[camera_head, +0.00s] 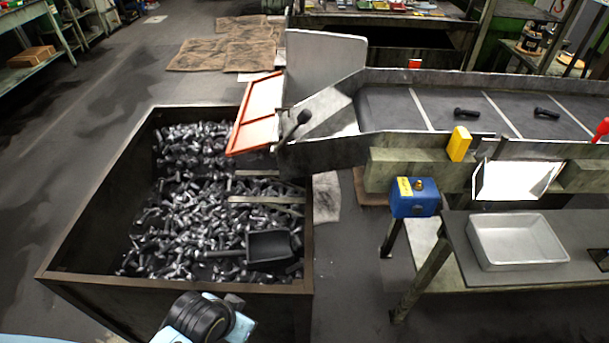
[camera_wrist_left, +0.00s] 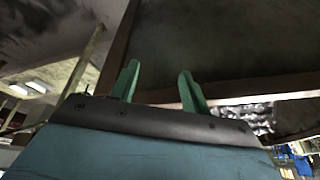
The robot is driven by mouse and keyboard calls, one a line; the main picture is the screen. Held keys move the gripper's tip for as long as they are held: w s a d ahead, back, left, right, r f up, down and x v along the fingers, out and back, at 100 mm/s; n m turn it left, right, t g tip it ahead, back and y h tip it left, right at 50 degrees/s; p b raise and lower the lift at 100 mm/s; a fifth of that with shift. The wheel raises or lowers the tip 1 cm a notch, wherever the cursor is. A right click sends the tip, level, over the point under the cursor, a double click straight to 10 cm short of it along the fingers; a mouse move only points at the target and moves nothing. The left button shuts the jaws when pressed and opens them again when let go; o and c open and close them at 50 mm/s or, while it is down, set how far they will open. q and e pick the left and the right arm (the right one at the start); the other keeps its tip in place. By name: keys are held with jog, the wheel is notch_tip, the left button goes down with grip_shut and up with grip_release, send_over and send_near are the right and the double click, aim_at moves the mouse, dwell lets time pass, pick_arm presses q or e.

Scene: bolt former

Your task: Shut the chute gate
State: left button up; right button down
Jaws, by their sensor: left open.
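The chute gate (camera_head: 257,113) is an orange framed panel at the left end of the conveyor's chute in the head view. It leans outward over the bin, and I cannot tell how far open it is. A dark handle with a round knob (camera_head: 303,117) sits beside it on the chute side. My left gripper (camera_wrist_left: 159,68) shows two teal fingers apart in the left wrist view, with nothing between them. In the head view only part of my left arm shows, at the bottom by the bin's near edge, well short of the gate. My right gripper is not in view.
A dark steel bin (camera_head: 180,288) full of bolts stands below the gate, with a black scoop (camera_head: 270,246) inside. The conveyor (camera_head: 385,105) carries two dark bolts. A blue box (camera_head: 414,198) and a metal tray (camera_head: 515,262) are at right. The floor left is clear.

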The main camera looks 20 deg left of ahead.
pick_arm(q)
jog(key=w+r+t, duration=0.2)
jog(key=w+r, duration=0.3)
jog(key=r, duration=0.2)
jog(key=m+t+h, duration=0.4)
jog(key=m+t, duration=0.2)
jog(key=t, duration=0.5)
send_near(302, 119)
jog(key=x, duration=1.1)
jog(key=shift+w+d, duration=0.1)
jog(key=shift+w, duration=0.1)
grip_shut()
